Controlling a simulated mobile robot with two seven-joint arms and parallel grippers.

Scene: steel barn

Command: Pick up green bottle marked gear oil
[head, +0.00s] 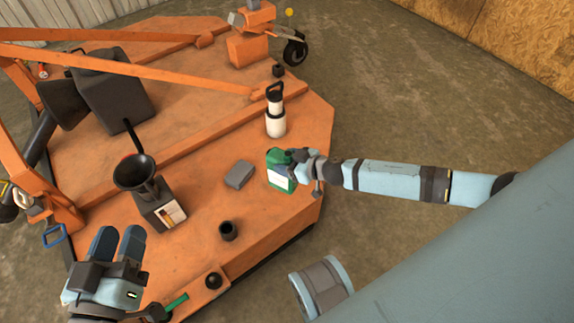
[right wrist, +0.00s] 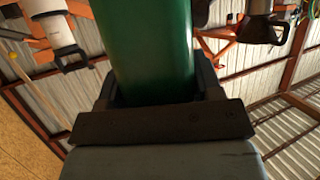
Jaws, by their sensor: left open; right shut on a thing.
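The green bottle (head: 281,172) with a white label stands at the right edge of the orange mower deck in the head view. My right gripper (head: 298,160) is shut on it from the right. In the right wrist view the green bottle (right wrist: 152,50) fills the middle, between the two dark fingers of my right gripper (right wrist: 160,92). I cannot tell whether the bottle still touches the deck. The label's wording is too small to read. My left gripper (head: 118,244) is open and empty at the lower left, over the deck's near edge.
The orange deck (head: 200,190) carries a dark can with a funnel (head: 160,208), a grey block (head: 239,174), a black cup (head: 228,231) and a white cylinder with a black handle (head: 275,112). Orange bars (head: 140,75) cross the far left. Bare floor lies to the right.

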